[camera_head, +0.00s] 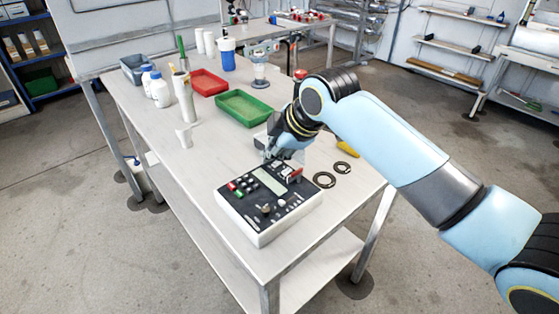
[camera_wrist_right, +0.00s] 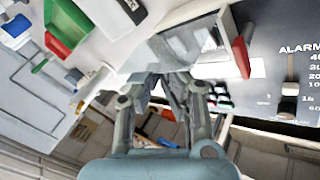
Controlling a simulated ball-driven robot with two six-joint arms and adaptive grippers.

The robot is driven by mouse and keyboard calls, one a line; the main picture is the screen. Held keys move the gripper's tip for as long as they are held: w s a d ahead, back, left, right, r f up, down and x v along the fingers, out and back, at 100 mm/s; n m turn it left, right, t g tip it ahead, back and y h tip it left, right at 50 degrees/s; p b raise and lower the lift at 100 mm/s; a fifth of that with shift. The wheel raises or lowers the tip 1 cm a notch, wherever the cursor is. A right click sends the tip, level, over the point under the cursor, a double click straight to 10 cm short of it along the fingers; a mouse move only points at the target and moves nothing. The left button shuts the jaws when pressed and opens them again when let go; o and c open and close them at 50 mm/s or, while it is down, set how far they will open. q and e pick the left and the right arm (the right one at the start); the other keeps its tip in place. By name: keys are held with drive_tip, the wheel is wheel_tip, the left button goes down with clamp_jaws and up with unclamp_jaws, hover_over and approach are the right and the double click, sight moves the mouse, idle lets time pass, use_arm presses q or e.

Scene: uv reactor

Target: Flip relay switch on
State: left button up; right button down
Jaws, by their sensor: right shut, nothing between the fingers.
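A control box (camera_head: 229,208) with a dark panel stands near the front of the metal table. Its panel has a grey display, red, green and white buttons and a knob. A small unit with a red part (camera_head: 295,172) sits at its far right corner; I take this for the relay switch. In the right wrist view the red part (camera_wrist_right: 241,57) stands up beside a white label. My right gripper (camera_head: 272,153) is shut and empty, just over the box's far edge. Its fingers (camera_wrist_right: 172,78) also show in the wrist view. The switch's position is unclear. My left gripper is out of view.
A green tray (camera_head: 243,108), a red tray (camera_head: 208,82), white bottles (camera_head: 160,90) and a blue-capped container (camera_head: 227,55) stand farther back. The table's left front is clear.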

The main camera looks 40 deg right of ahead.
drive_tip(key=shift+f, duration=0.1)
idle(0.5)
drive_tip(key=shift+f, duration=0.3)
drive_tip(key=shift+f, duration=0.35)
idle(0.7)
drive_tip(key=shift+r+p, duration=0.7)
drive_tip(key=shift+p, duration=0.35)
drive_tip(key=shift+r, duration=0.1)
drive_tip(key=r+p, duration=0.1)
drive_tip(key=p, duration=0.1)
drive_tip(key=r+p, duration=0.1)
drive_tip(key=r, duration=0.1)
drive_tip(key=r+p, duration=0.1)
drive_tip(key=p, duration=0.1)
drive_tip(key=shift+a+r+p, duration=0.35)
drive_tip(key=shift+r, duration=0.05)
